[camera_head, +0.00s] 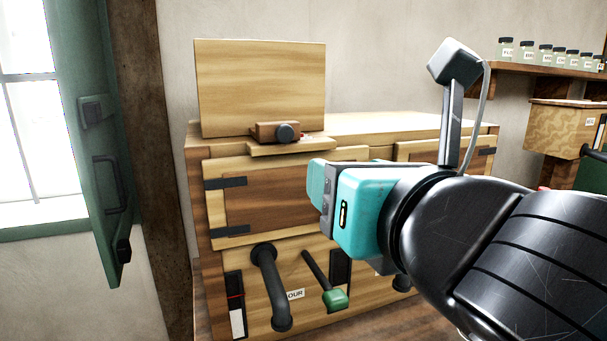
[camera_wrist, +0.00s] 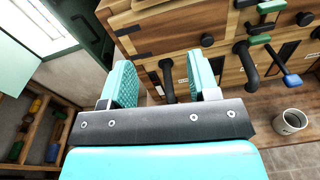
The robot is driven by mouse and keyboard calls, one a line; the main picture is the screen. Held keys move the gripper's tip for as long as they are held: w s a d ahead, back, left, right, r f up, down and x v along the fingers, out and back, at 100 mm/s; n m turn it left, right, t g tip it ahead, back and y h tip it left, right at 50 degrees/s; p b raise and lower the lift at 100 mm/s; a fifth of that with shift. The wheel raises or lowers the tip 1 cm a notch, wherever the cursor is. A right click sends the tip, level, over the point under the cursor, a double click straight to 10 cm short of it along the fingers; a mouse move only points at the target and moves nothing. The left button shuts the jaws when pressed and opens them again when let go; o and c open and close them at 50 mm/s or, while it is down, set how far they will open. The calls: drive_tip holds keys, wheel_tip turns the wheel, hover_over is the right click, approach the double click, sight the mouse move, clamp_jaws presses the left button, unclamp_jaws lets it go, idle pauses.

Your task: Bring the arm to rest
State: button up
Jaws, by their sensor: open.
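My gripper (camera_wrist: 162,84) shows in the wrist view with its two teal fingers spread wide and nothing between them. In the head view my gripper (camera_head: 317,184) is held out in front of a wooden cabinet (camera_head: 345,128), coming in from the right on my dark arm. It hides part of the cabinet's front. The cabinet front has dark pipe-like spouts and a lever with a green grip (camera_head: 335,299). In the wrist view a lever with a blue grip (camera_wrist: 292,80) also shows.
An upright wooden board (camera_head: 260,88) stands open on the cabinet top. A green shutter (camera_head: 97,150) hangs by the window at left. A shelf (camera_head: 540,69) with several labelled jars is at back right.

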drive_tip(key=w+d+f+m+g+h, duration=0.1)
drive_tip(key=d+f+m+g+h, duration=0.2)
drive_tip(key=f+m, duration=0.4)
drive_tip(key=w+d+f+m+g, duration=0.1)
drive_tip(key=d+f+m+g, duration=0.4)
drive_tip(key=m, duration=0.3)
drive_tip(key=s+f+m+g+y, duration=0.2)
drive_tip(key=s+f+m+g, duration=0.2)
drive_tip(key=s+m+g, duration=0.4)
drive_tip(key=s+m, duration=0.2)
drive_tip(key=m, duration=0.5)
drive_tip(key=shift+s+m+g+y, duration=0.15)
drive_tip(key=shift+m+g+y, duration=0.15)
drive_tip(key=shift+m+y, duration=0.1)
